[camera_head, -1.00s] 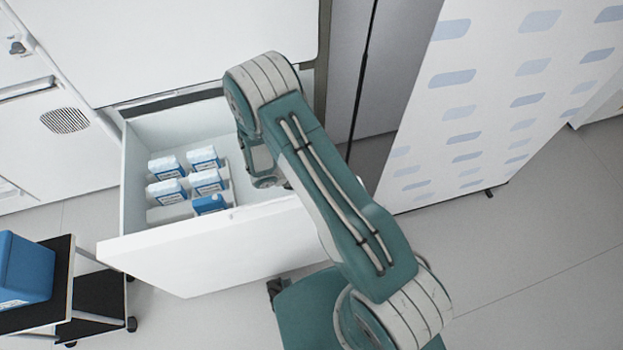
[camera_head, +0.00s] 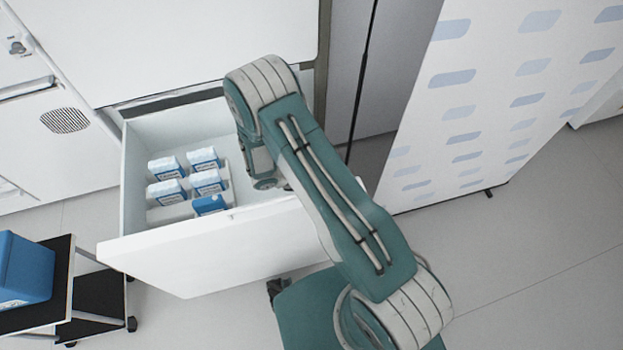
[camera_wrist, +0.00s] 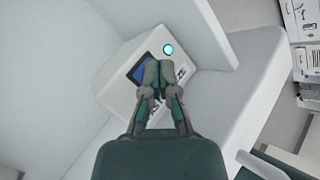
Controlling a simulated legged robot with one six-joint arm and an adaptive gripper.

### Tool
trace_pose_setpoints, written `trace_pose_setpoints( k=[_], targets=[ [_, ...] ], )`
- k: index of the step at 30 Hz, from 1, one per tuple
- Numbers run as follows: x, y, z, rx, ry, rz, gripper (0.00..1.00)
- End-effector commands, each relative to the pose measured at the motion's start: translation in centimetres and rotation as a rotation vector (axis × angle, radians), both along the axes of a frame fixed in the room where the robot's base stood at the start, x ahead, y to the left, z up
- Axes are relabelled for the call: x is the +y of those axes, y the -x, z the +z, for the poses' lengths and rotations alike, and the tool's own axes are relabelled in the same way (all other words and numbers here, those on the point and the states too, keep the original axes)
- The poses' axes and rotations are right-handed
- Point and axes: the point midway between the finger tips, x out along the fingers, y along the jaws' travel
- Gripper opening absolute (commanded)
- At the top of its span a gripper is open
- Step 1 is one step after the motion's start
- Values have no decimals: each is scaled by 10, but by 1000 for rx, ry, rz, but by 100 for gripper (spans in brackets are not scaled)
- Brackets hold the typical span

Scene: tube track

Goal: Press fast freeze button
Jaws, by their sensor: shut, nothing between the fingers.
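In the wrist view a white panel (camera_wrist: 128,82) carries a dark blue screen (camera_wrist: 141,69) and a round button or light with a glowing cyan ring (camera_wrist: 168,49). I cannot read any label marking the fast freeze button. My gripper (camera_wrist: 158,64) is shut and empty, its tips in front of the panel, just below the glowing ring in the picture and partly covering the screen. Small dark marks beside the fingers are partly hidden. I cannot tell whether the tips touch the panel. In the head view my arm hides the panel.
An open white drawer (camera_head: 205,252) holds several blue-and-white boxes (camera_head: 167,193) in a rack. A black cart (camera_head: 62,262) with a blue bin (camera_head: 24,270) stands at left. A patterned white panel (camera_head: 475,110) stands at right, with open floor below it.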

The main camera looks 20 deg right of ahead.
Motion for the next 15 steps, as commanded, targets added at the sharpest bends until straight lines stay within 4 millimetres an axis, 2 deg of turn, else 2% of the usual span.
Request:
trace_pose_setpoints(
  k=[5, 15],
  targets=[
    [0, 1, 1, 1, 0, 0, 0],
    [0, 0, 17, -1, 0, -1, 0]
  ],
)
